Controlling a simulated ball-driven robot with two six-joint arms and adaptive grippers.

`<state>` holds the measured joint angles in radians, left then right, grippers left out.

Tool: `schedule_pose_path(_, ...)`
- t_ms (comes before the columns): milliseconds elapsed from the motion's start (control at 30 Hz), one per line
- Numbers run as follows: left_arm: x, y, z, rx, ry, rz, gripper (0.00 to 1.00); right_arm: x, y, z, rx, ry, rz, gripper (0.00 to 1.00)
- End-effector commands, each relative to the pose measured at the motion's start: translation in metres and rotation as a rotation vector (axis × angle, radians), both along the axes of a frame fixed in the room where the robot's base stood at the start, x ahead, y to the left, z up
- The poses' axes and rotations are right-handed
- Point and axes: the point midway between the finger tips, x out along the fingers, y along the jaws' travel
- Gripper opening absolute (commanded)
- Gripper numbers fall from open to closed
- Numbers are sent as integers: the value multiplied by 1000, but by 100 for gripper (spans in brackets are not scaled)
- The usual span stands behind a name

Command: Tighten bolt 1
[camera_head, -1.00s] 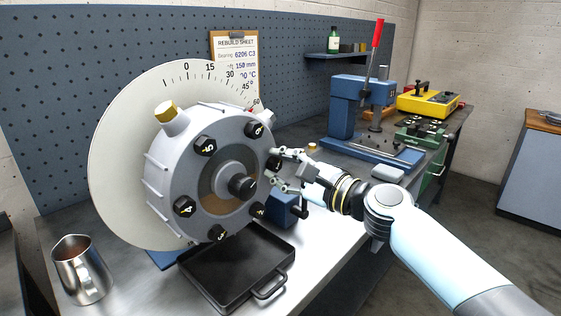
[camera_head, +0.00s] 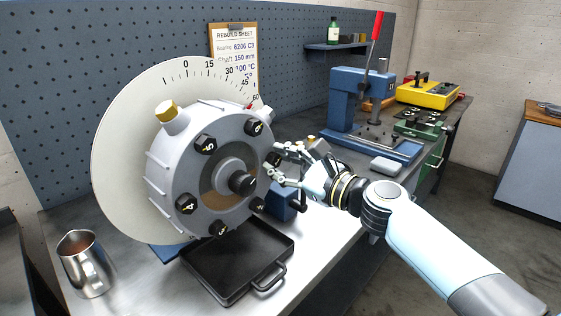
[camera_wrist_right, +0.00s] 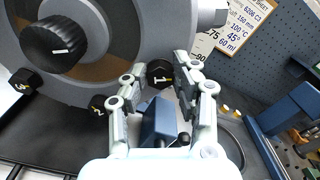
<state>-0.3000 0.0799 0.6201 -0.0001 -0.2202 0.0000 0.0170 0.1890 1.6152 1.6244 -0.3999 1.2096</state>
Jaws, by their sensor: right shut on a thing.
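The grey round rotor housing (camera_head: 168,185) stands upright on the bench in front of a white dial disc (camera_head: 118,150). Black numbered bolts ring its face around a dark central knob (camera_head: 242,184). Bolt 1 (camera_wrist_right: 160,72) is at the right side of the face, its yellow mark visible in the wrist view. My right gripper (camera_head: 274,163) reaches in from the right with its fingers on either side of bolt 1's head, shut on it. In the wrist view the right gripper (camera_wrist_right: 157,70) straddles the head, which still sits at the housing. My left gripper is not in view.
A black tray (camera_head: 215,284) lies below the rotor. A metal jug (camera_head: 88,265) stands at the left. A blue block (camera_head: 283,207) is below my right gripper. A blue press (camera_head: 350,100) with a red-handled lever and a yellow box (camera_head: 428,94) stand farther back.

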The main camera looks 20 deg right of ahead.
Motion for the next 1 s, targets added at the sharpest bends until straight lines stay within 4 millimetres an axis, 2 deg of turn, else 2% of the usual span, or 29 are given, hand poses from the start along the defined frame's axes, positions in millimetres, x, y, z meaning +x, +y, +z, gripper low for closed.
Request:
schedule_pose_path(200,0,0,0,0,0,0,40,0,0,-1,1,2,0,0)
schedule_pose_path(233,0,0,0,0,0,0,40,0,0,-1,1,2,0,31)
schedule_pose_path(367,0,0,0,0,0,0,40,0,0,-1,1,1,0,48)
schedule_pose_path(400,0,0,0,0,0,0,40,0,0,-1,1,1,0,50)
schedule_pose_path(733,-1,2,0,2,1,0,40,-6,-3,-1,-1,0,0,50)
schedule_pose_path(867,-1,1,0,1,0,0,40,-26,-11,-2,-4,3,2,50)
schedule_pose_path(1000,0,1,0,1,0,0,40,-57,-24,-2,-4,5,2,50)
